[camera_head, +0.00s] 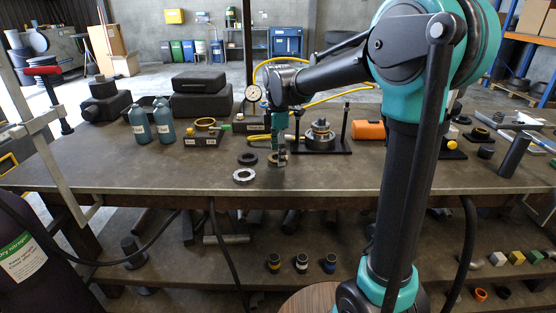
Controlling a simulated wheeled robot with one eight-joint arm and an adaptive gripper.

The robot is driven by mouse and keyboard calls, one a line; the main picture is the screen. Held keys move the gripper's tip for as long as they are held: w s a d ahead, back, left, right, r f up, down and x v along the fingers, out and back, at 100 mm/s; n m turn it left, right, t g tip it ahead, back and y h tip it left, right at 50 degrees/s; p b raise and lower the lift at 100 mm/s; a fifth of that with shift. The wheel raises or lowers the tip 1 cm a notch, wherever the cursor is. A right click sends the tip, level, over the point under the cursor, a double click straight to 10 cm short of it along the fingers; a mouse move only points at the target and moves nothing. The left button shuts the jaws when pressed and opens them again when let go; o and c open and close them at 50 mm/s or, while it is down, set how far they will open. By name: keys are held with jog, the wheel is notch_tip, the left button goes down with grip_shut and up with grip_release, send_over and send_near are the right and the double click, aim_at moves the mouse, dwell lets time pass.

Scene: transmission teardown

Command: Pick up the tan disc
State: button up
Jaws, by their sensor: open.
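The tan disc (272,159) lies on the workbench (130,172), partly hidden behind my gripper. My gripper (279,160) points down right at the disc, with its fingers low over it. The fingers are small in the picture; they look open, and I cannot tell whether they touch the disc. A black ring (247,158) lies just left of the disc. A silver ring (243,176) lies in front of the black ring.
A fixture with a metal part (320,136) and upright posts stands right of my gripper. Two blue-grey bottles (163,125) and black cases (201,95) stand at left. The bench's front left is clear.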

jog(key=shift+f, duration=0.1)
jog(key=shift+c, duration=0.3)
jog(key=c, duration=1.3)
